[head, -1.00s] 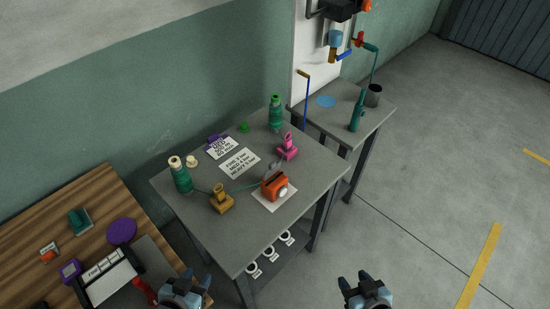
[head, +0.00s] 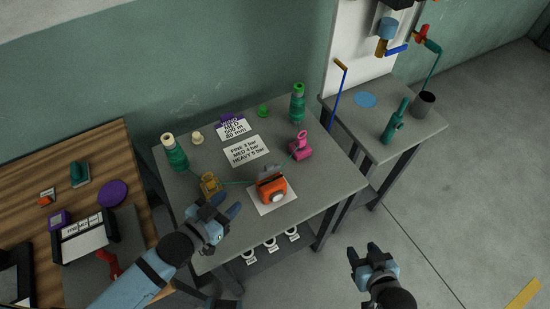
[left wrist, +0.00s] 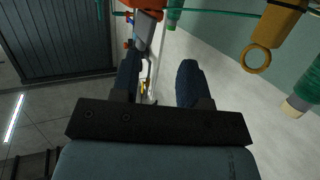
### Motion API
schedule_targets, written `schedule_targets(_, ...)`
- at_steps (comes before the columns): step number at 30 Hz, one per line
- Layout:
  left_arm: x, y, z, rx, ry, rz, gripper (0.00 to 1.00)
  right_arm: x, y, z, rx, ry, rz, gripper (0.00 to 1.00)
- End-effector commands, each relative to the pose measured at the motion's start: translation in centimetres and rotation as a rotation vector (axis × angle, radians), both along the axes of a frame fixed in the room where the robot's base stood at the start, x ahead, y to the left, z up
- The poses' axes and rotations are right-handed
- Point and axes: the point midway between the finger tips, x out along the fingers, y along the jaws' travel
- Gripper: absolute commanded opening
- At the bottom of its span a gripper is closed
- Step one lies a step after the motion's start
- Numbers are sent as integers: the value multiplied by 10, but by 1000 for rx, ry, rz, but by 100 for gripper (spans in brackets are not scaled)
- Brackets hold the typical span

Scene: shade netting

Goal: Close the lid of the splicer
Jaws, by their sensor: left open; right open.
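The splicer (head: 273,190) is a small orange box with a round pale disc on its front, on a white sheet on the grey table. Its grey lid (head: 265,171) appears raised at the back. A green line runs across it. In the left wrist view, part of the orange body (left wrist: 148,4) shows at the top edge, mostly cut off. My left gripper (head: 228,206) is open and empty, left of the splicer and apart from it; its spread fingers also show in the left wrist view (left wrist: 158,78). My right gripper (head: 363,251) is open and empty, beyond the table's front right.
A mustard holder (head: 210,184) stands close behind my left gripper. A pink holder (head: 301,147) stands right of the splicer. Green spools (head: 176,157) (head: 297,104) stand at the back corners. Printed cards (head: 246,151) lie behind. The table's front right is clear.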

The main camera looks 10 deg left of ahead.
Motion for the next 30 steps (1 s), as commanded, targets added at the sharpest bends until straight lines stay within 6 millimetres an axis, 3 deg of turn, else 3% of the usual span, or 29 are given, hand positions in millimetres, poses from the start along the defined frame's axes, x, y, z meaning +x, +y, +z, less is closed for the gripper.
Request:
schedule_targets(3,18,-7,11,-22,-122,-152,41,-1,1,-20,0,5,2,48)
schedule_targets(9,28,2,23,-52,-228,-353,41,-6,8,-39,11,17,8,48)
schedule_targets(17,30,15,28,-66,-254,-442,41,-3,6,-42,8,9,8,48)
schedule_targets(23,42,-5,31,-70,-257,-443,41,-1,4,-33,6,1,4,48)
schedule_targets(30,71,-48,31,-68,-258,-442,41,-1,3,-26,6,0,5,48)
